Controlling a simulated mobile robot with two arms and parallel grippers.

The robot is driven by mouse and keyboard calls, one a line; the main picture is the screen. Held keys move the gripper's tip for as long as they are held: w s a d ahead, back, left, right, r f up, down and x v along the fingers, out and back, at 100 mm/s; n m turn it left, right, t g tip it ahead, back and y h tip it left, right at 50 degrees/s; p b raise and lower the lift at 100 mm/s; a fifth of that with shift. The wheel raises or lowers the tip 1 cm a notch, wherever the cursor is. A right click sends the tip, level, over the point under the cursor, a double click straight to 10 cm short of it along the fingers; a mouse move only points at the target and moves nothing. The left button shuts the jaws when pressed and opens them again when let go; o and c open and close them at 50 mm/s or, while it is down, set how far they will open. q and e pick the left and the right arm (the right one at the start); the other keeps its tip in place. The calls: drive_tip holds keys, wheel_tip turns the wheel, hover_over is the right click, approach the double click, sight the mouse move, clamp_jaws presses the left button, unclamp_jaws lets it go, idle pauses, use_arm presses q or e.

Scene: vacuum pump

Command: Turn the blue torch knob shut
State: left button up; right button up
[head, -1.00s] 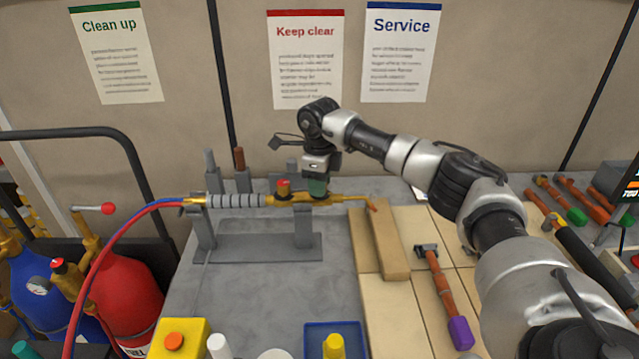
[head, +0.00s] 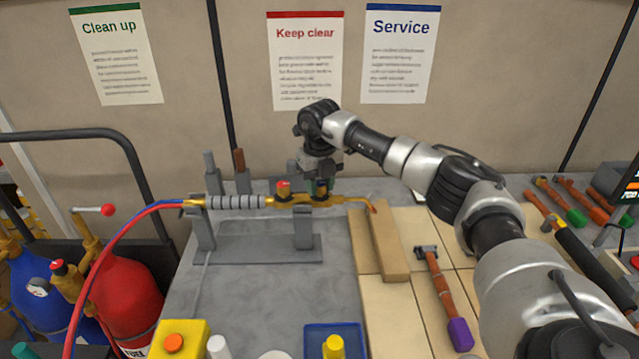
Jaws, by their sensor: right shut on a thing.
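The brass torch (head: 345,198) lies level on a grey stand (head: 250,247), with its ribbed grey handle to the left and its tip to the right. A red knob (head: 284,186) sits on the torch body. The blue torch knob (head: 321,184) is just right of it, mostly covered by my gripper. My right gripper (head: 320,187) points down from above and is shut on the blue knob. My left gripper is not in view.
Red and blue hoses (head: 130,222) run from the torch to gas cylinders (head: 127,298) at the left. A wooden bar (head: 389,240) and a hammer (head: 440,295) lie right of the torch. A blue tray (head: 313,341) is at the front. Bare bench lies before the stand.

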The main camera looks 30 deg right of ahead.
sight(320, 183)
drive_tip(key=shift+m, duration=0.6)
drive_tip(key=o, duration=0.9)
drive_tip(key=shift+o, duration=0.2)
drive_tip(key=shift+r, duration=0.15)
drive_tip(key=shift+r, duration=0.35)
wheel_tip(320, 183, up, 10)
drive_tip(key=b, duration=0.2)
drive_tip(key=shift+b, duration=0.4)
